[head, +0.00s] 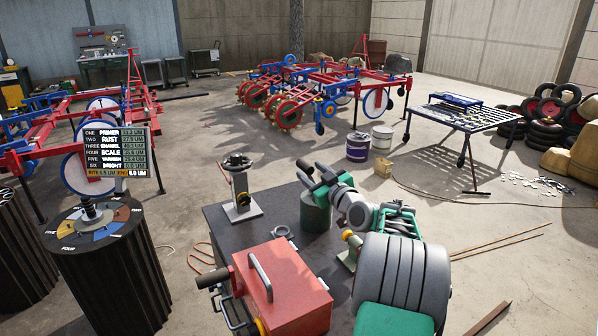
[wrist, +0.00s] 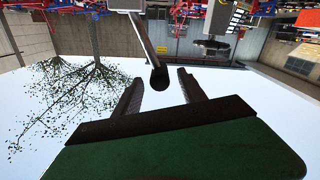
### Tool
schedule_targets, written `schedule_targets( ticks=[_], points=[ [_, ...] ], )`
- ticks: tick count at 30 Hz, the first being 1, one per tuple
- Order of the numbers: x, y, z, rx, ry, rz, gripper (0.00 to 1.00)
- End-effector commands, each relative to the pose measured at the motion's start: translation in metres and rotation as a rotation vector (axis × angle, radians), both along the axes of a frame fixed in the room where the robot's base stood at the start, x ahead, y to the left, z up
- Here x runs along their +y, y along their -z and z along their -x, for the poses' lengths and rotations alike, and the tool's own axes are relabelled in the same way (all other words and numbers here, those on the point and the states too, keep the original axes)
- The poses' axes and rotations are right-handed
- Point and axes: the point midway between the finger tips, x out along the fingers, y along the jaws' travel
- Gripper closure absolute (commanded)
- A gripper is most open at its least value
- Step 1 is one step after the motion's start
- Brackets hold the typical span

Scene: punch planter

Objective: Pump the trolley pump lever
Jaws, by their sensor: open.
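My gripper (head: 314,175) is open, with its dark fingers above the dark bench top, at the upper part of a green cylinder (head: 316,212). In the wrist view its two fingers (wrist: 158,92) reach up from the green palm. A dark bar with a rounded end (wrist: 157,72), which looks like the pump lever, comes down from the top. Its end shows between the fingertips; I cannot tell whether it touches them or lies beyond. In the head view the gripper and arm largely hide this bar, and its joint to the pump cannot be made out.
A red box with a grey handle (head: 285,280) stands at the bench's front. A grey stand with a dark disc (head: 239,190) is at its back left. A black ribbed drum (head: 105,265) with a coloured dial stands left. Buckets (head: 357,146) stand on the floor beyond.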

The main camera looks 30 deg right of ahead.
Motion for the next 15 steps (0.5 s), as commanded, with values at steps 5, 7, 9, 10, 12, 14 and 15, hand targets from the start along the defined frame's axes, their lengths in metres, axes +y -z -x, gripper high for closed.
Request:
schedule_targets(
  ticks=[5, 7, 9, 10, 12, 14, 15],
  points=[
    [0.0, -0.003, -0.035, 0.001, -0.004, 0.0, 0.51],
    [-0.001, -0.003, -0.048, 0.0, -0.003, 0.0, 0.51],
    [-0.002, -0.003, -0.058, 0.0, -0.003, 0.001, 0.51],
    [-0.003, -0.003, -0.062, 0.001, -0.002, 0.001, 0.51],
    [-0.004, -0.003, -0.067, 0.0, 0.0, 0.001, 0.51],
    [-0.004, -0.003, -0.069, -0.001, 0.0, 0.0, 0.51],
    [-0.004, -0.003, -0.069, -0.001, 0.0, 0.0, 0.51]
  ],
)
